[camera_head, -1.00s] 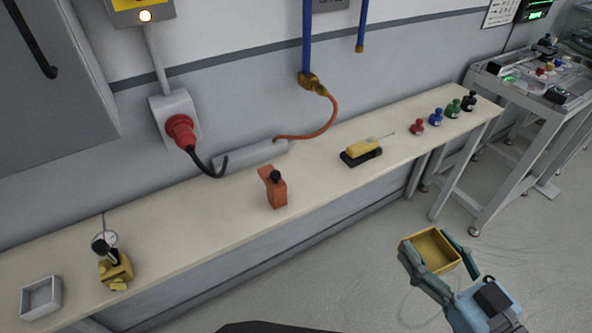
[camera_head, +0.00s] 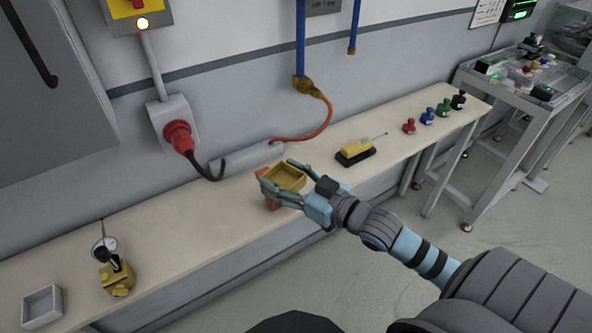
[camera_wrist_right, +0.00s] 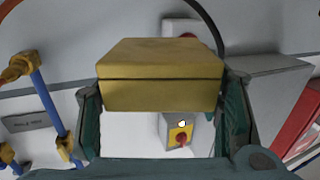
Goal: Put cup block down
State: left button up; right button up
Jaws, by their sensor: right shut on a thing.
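In the right wrist view the cup block (camera_wrist_right: 160,93) fills the middle between the green fingers of my right gripper (camera_wrist_right: 162,88). My left gripper is not in view.
The long cream bench (camera_head: 190,223) runs along the wall. A yellow tool on a black base (camera_head: 355,150) lies to the right. A yellow gauge holder (camera_head: 116,279) and a grey tray (camera_head: 42,304) stand at the left. Several small coloured pieces sit at the right end.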

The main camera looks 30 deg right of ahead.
jog(key=w+d+r+m+h+p, duration=0.1)
jog(key=w+d+r+m+h, duration=0.15)
jog(key=w+d, duration=0.4)
jog(key=w+d+r+m+h, duration=0.1)
jog(key=w+d+h, duration=0.2)
jog(key=w+d, duration=0.3)
jog(key=shift+t, duration=0.4)
jog(key=f+b, duration=0.4)
jog(key=f, duration=0.2)
jog(key=f+b, duration=0.4)
jog(key=f, duration=0.3)
jog(key=s+f+b, duration=0.1)
jog(key=f+b, duration=0.3)
jog(key=f, duration=0.3)
jog(key=shift+d, duration=0.35)
jog(key=shift+r, duration=0.15)
jog(key=o, duration=1.2)
